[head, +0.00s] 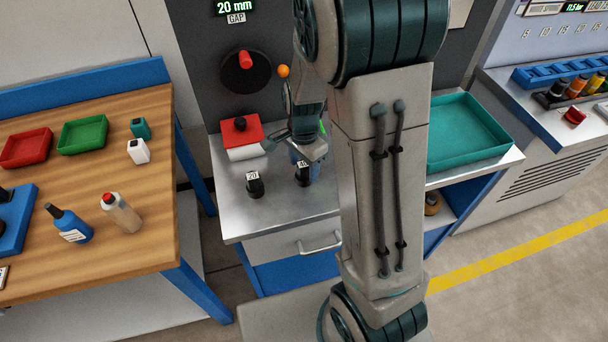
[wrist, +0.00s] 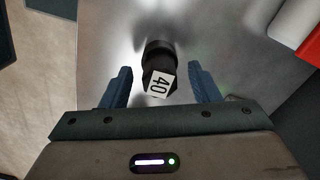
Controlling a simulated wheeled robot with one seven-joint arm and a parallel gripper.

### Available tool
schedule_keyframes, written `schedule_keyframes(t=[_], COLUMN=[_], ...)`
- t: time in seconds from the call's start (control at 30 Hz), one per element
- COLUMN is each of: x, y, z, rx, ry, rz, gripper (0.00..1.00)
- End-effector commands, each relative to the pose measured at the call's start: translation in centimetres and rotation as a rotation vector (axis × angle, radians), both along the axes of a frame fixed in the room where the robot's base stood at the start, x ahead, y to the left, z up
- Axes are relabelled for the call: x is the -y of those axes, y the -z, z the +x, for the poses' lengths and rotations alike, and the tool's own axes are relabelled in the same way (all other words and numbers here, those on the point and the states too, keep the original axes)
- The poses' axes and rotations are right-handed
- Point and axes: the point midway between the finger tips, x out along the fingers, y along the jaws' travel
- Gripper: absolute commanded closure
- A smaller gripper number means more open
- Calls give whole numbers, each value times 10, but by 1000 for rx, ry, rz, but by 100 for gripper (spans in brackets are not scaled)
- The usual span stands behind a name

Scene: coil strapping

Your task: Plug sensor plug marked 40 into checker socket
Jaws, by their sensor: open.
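The black plug marked 40 (head: 303,174) stands on the metal bench top; its white label also shows in the wrist view (wrist: 159,84). My gripper (wrist: 160,70) is open, with its blue fingers on either side of this plug and visible space at both sides. In the head view my gripper (head: 308,156) is just above and partly over the plug. A similar black plug marked 20 (head: 255,186) stands to its left on the same top. I cannot make out which thing is the checker socket; my arm hides part of the bench.
A red block with a black knob (head: 240,130) stands behind the plugs, below a dark disc (head: 238,80) with a red knob and a "20 mm GAP" display (head: 235,8). A teal tray (head: 468,130) lies right of my arm. A wooden table (head: 150,200) is at left.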

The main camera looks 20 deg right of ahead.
Motion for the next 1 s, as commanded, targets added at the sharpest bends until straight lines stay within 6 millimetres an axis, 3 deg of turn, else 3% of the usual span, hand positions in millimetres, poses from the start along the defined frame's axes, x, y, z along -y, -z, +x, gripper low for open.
schedule_keyframes(t=[0.13,0.3,0.73,0.87,1.0], x=[0,0,0,0,0], y=[0,0,-6,-17,-42], z=[0,0,1,1,1], rx=[0,0,2,4,7], ry=[0,0,-1,-2,0], rz=[0,0,1,1,1], gripper=[44,92,93,93,93])
